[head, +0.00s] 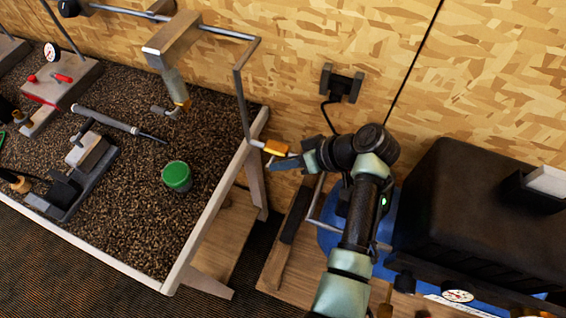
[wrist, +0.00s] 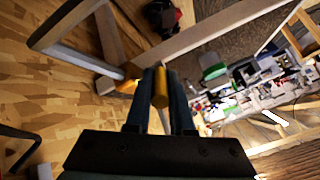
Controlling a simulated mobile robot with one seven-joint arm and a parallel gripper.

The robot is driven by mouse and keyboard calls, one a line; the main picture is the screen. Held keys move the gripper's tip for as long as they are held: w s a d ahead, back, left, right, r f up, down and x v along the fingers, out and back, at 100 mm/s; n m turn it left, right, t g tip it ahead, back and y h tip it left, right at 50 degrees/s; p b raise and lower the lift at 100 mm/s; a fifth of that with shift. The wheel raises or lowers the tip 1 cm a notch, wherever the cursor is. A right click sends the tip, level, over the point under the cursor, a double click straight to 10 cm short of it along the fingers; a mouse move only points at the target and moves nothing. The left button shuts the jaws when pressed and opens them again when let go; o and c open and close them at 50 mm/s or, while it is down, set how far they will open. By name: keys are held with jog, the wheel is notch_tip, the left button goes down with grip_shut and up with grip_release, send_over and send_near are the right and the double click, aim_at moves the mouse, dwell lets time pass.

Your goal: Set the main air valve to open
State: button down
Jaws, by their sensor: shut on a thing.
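The main air valve's yellow-orange lever (head: 275,147) is at the lower end of the grey air pipe (head: 242,100), beside the bench's right edge. My gripper (head: 284,160) reaches it from the right and is shut on the lever. In the wrist view the lever (wrist: 160,88) lies between the two dark fingers of my gripper (wrist: 160,78). The pipe (wrist: 85,60) comes in from the upper left there. The valve body is mostly hidden by the fingers, and I cannot tell the lever's exact angle to the pipe.
A black and blue compressor (head: 480,220) stands at right. A wall outlet (head: 341,84) with a cable is behind my gripper.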

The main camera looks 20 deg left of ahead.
jog(key=shift+w+r, duration=0.1)
dwell(0.3)
jog(key=c, duration=0.8)
grip_release()
